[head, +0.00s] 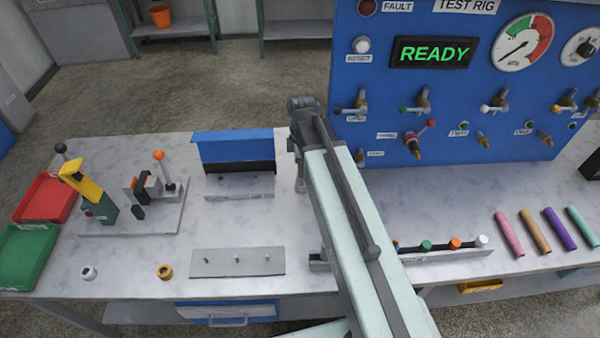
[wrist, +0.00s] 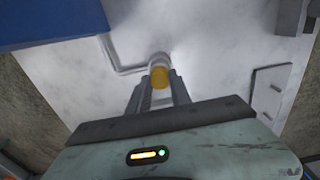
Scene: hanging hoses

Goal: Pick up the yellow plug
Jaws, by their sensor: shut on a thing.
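In the wrist view, my gripper (wrist: 160,84) points away from the camera. Its two grey fingers are closed on the sides of the yellow plug (wrist: 159,76), a small round yellow-orange piece. A pale grey rounded part shows just beyond the plug, next to a bent grey line on the light surface. I cannot tell whether the plug is touching that surface. In the head view, my arm covers much of the middle, and the plug in the fingers cannot be made out.
A rack (head: 440,256) of coloured plugs stands at the front, partly behind my arm. Left are a pin plate (head: 215,263), a blue-topped stand (head: 232,150) and clamps. The blue test rig (head: 460,110) rises at the back. Coloured tubes (head: 533,229) lie at right.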

